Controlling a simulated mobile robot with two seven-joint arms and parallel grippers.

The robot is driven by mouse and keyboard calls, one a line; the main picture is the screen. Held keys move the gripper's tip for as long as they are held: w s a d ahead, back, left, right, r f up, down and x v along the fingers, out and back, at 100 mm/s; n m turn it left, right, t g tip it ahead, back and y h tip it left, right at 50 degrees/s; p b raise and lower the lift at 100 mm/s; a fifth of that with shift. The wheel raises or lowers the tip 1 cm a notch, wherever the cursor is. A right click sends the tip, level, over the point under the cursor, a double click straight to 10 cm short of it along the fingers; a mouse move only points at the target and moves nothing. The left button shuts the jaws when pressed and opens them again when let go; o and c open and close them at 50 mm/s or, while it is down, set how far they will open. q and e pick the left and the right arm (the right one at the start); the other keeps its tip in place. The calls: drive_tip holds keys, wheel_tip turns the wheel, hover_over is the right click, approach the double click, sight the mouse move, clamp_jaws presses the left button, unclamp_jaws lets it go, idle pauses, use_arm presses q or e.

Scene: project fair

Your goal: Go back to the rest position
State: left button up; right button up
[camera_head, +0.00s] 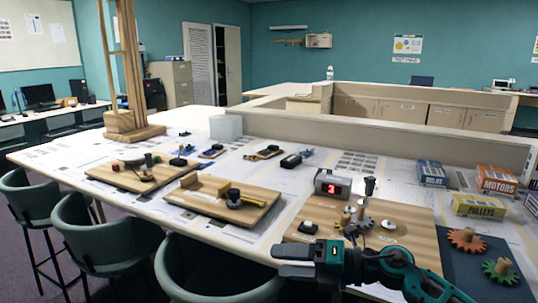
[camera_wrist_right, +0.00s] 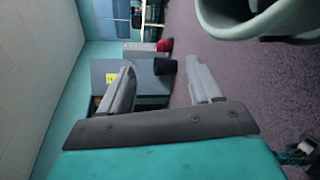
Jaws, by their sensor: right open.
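My right gripper (camera_head: 292,261) is at the lower middle of the head view, at the near edge of the table (camera_head: 90,185). Its teal and grey arm comes in from the lower right. Its two grey fingers are apart with nothing between them. In the right wrist view the gripper (camera_wrist_right: 160,64) also shows open and empty, with purple carpet and a grey box-shaped thing beyond it. My left gripper is not in the head view.
A wooden board with gears (camera_head: 395,262) lies just beyond my right gripper. A red digit display (camera_head: 332,186) stands behind it. Two more boards (camera_head: 222,200) lie left. Boxes, among them the motors box (camera_head: 497,181), stand right. Green chairs (camera_head: 108,243) line the near edge.

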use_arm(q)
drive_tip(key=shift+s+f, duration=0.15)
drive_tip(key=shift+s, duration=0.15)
use_arm(e)
drive_tip(key=s+d+f+m+t+h, duration=0.3)
drive_tip(key=s+d+f+m+h, duration=0.3)
drive_tip(key=s+f+m, duration=0.5)
drive_tip(key=s+d+f+m+t+h, duration=0.3)
drive_tip(key=s+d+f+m+h, duration=0.4)
drive_tip(key=m, duration=1.5)
drive_tip(key=s+f, duration=0.3)
drive_tip(key=f, duration=0.2)
drive_tip(key=shift+s+d+f+m, duration=0.3)
drive_tip(key=shift+s+d, duration=0.05)
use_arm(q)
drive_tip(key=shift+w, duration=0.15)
